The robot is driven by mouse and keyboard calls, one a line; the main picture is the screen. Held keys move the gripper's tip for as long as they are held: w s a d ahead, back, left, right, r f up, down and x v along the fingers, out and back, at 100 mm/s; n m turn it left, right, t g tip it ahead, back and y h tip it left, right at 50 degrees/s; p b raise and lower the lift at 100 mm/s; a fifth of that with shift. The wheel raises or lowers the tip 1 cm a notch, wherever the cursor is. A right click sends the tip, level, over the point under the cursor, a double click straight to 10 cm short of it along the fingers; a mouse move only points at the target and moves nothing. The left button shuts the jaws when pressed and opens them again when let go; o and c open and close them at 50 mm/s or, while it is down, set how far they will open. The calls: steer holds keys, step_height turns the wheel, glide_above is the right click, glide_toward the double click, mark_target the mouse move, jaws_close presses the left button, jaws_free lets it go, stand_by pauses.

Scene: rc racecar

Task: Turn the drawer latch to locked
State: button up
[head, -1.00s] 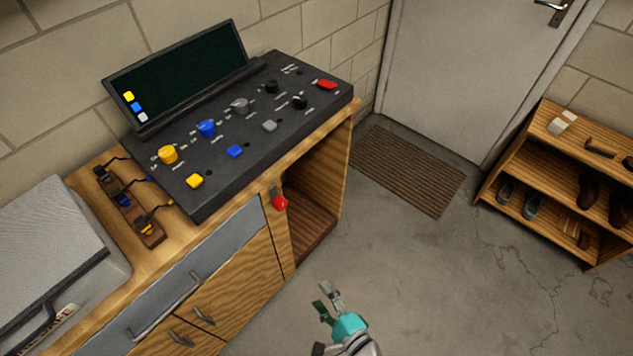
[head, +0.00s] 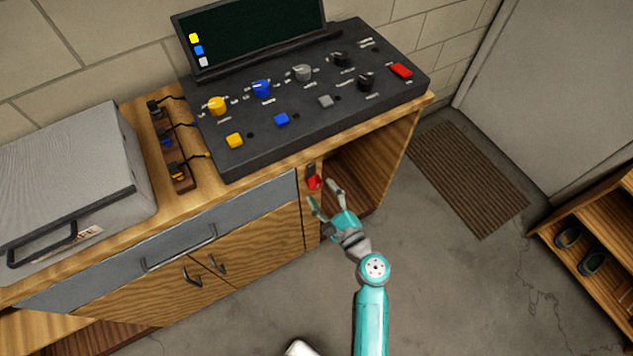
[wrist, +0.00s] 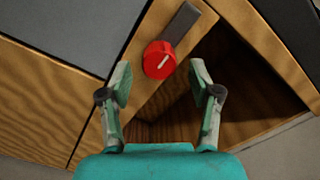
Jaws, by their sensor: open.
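The drawer latch (head: 314,183) is a red round knob on the wooden post just right of the grey drawer front (head: 195,238). In the wrist view the red latch (wrist: 159,60) shows a white line slanting up to the right, and a dark grey plate (wrist: 180,23) lies beyond it. My gripper (head: 324,192) is open and empty, its fingers pointing at the latch. In the wrist view the gripper (wrist: 160,78) has its fingertips on either side of the latch, apart from it. I cannot tell the remaining distance.
A black control panel (head: 300,125) with colored knobs and buttons lies on the bench top above the latch. An open compartment (head: 367,170) is right of the post. A grey case (head: 70,170) sits at left. A brown mat (head: 468,180) and bare floor lie to the right.

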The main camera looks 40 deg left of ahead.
mark_target(317, 187)
steer(key=shift+x, duration=1.95)
steer(key=shift+c, duration=0.2)
steer(key=shift+s, duration=0.1)
steer(key=c, duration=1.1)
